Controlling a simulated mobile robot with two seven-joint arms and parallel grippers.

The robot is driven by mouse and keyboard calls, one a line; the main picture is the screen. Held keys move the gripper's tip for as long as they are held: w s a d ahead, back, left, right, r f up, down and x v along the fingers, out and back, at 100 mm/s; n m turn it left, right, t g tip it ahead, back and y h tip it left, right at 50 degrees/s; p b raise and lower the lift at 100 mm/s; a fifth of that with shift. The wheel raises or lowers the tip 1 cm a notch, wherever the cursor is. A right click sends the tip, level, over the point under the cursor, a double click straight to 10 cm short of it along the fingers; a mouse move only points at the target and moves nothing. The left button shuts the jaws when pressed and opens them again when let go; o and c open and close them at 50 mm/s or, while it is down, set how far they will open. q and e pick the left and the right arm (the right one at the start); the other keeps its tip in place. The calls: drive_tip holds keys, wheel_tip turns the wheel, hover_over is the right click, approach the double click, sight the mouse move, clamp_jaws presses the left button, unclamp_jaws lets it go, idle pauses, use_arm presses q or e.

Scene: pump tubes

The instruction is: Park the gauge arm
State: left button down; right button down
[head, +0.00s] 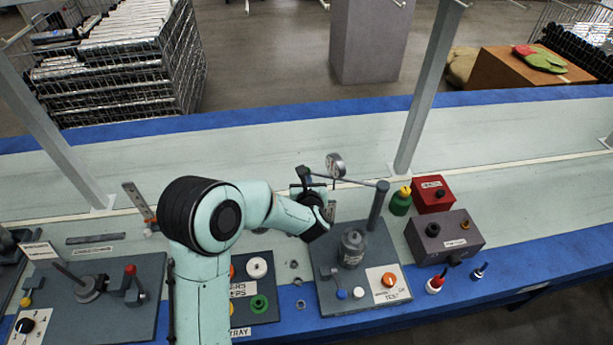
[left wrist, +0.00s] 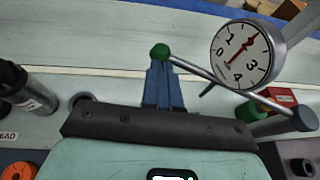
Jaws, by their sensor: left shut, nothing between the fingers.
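The gauge arm (head: 347,180) is a thin rod reaching left from a grey post (head: 378,205) on the test plate. It carries a round white dial (head: 335,165). In the left wrist view the dial (left wrist: 243,55) has a red needle, and the rod's far end has a green knob (left wrist: 160,52). My left gripper (head: 304,175) is at the rod's free end. Its blue-grey fingers (left wrist: 162,85) are shut with nothing between them, just below the knob in that view; I cannot tell whether they touch it. My right gripper is not in view.
The test plate (head: 325,300) holds a grey cylinder (head: 352,248) and an orange knob (head: 389,280). A green bottle (head: 401,203), a red box (head: 431,194) and a purple-grey box (head: 444,237) stand to the right.

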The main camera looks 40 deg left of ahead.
sight(308, 170)
use_arm(q)
drive_tip(key=shift+x, duration=1.15)
drive_tip(key=shift+w+a+r+b, duration=0.1)
drive_tip(key=shift+w+a+b, duration=0.3)
drive_tip(key=shift+w, duration=0.15)
drive_tip(key=shift+w+a+r+b, duration=0.1)
drive_tip(key=shift+w+a+b, duration=0.3)
drive_tip(key=shift+w, duration=0.2)
